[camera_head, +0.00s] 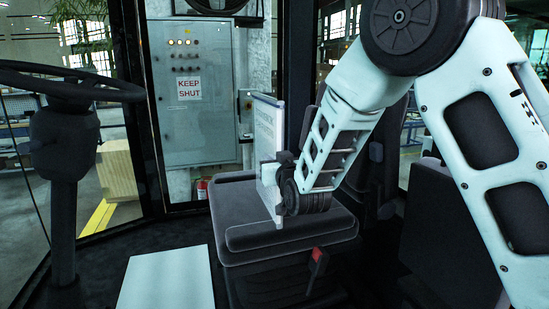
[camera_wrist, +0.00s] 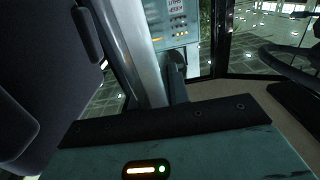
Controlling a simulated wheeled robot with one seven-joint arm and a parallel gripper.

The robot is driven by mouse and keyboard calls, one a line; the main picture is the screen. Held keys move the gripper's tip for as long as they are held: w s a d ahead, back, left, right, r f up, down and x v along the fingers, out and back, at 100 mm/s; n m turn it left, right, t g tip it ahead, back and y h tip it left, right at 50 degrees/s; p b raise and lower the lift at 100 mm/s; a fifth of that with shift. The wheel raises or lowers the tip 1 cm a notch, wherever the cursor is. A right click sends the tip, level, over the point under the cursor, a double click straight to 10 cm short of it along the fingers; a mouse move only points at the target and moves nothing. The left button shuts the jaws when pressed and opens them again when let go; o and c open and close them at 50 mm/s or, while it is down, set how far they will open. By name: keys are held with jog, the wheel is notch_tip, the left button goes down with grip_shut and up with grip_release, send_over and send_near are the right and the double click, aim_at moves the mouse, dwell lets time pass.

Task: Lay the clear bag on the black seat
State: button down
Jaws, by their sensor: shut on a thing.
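The clear bag (camera_head: 267,140) shows in the head view as a flat, pale, upright sheet-like thing with blurred print on its face. My gripper (camera_head: 277,173) is shut on it near its lower middle; the fingertips are mostly hidden. The bag stands on edge in front of the black seat (camera_head: 290,240) in the picture, with its lower end over the cushion. I cannot tell whether it touches the cushion. In the wrist view I cannot make out the bag; a pale housing with small lights fills the bottom.
A steering wheel (camera_head: 70,82) on a dark column stands at left. A white panel (camera_head: 167,280) lies low in front. A red-topped lever (camera_head: 318,262) rises by the seat's near side. A grey control cabinet (camera_head: 195,95) stands behind. Dark window posts frame the cab.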

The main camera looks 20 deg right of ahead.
jog(key=shift+f+b, duration=0.3)
jog(key=shift+b, duration=0.15)
jog(key=c, duration=1.3)
grip_release()
jog(key=shift+s+r+b, duration=0.15)
jog(key=shift+s+b, duration=1.1)
jog(key=shift+s, duration=1.8)
jog(key=shift+s+r+b, duration=0.15)
jog(key=shift+s+b, duration=1.1)
jog(key=shift+s, duration=1.75)
